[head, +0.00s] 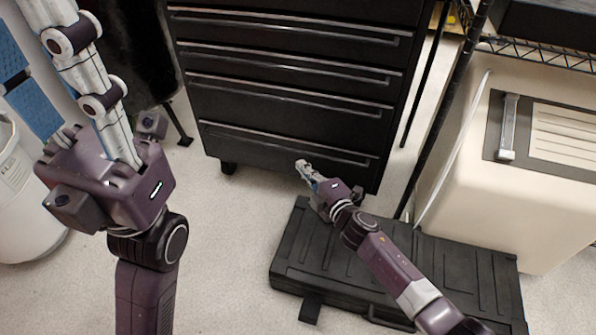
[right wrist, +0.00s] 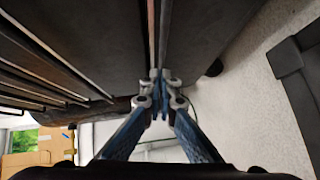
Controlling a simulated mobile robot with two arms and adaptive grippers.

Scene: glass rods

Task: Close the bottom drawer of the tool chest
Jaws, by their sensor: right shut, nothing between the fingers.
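The black tool chest (head: 290,60) stands at the top middle of the head view, with long silver handles on its drawers. Its bottom drawer (head: 270,151) looks flush or nearly flush with the fronts above; a small gap cannot be ruled out. My right gripper (head: 301,165) is shut and empty, its tips at the lower part of the bottom drawer's front. In the right wrist view its closed fingertips (right wrist: 160,76) are close against the dark front; contact is not clear. My left gripper (head: 90,85) is at the left, away from the chest, its tips cut off by the frame.
A black flat case (head: 310,255) lies on the floor below the chest, under my right arm. A beige cabinet (head: 455,190) stands at the right behind a black rack post. A white bin (head: 25,200) stands at the far left. Pale floor is clear between bin and case.

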